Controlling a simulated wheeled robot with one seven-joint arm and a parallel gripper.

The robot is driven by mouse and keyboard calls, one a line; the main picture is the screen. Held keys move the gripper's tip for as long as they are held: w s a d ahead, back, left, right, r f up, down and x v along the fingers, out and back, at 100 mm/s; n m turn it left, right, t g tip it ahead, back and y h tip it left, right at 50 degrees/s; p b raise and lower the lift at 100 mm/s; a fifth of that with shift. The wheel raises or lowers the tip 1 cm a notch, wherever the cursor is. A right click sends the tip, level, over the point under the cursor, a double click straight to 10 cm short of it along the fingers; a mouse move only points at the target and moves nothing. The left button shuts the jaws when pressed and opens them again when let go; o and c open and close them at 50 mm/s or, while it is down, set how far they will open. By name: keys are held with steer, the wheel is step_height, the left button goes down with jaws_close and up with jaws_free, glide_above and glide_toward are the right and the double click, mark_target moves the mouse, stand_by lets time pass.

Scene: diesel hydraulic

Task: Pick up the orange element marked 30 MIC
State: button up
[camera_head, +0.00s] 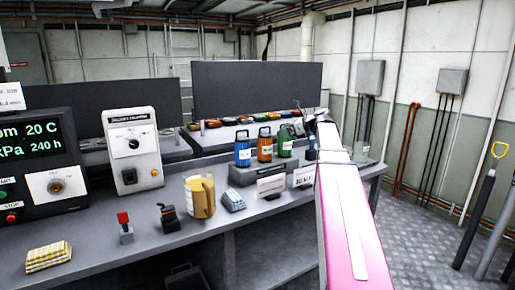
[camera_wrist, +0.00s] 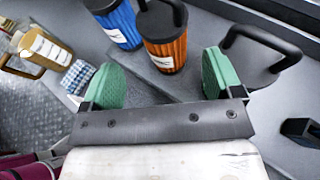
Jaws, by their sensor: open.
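The orange element (camera_head: 265,148) has a ribbed body, a white label and a dark top handle. It stands upright on a low dark block, between a blue element (camera_head: 243,152) and a green element (camera_head: 286,145). In the wrist view the orange element (camera_wrist: 165,40) is just beyond my gripper (camera_wrist: 161,68), roughly in line with the gap between its green pads. The pads are apart and hold nothing. The blue element (camera_wrist: 118,22) is to its left. The label text is too small to read.
A dark curved handle (camera_wrist: 262,48) rises close to my right pad; I cannot tell what it belongs to. Label cards (camera_head: 271,186) stand before the block. A tan jug (camera_head: 201,196) and a blue-white bundle (camera_head: 232,201) are to the left on the bench (camera_head: 130,258).

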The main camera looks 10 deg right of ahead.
mark_target(265, 137)
steer(key=x, duration=1)
steer(key=shift+w, duration=0.2)
steer(key=c, duration=0.8)
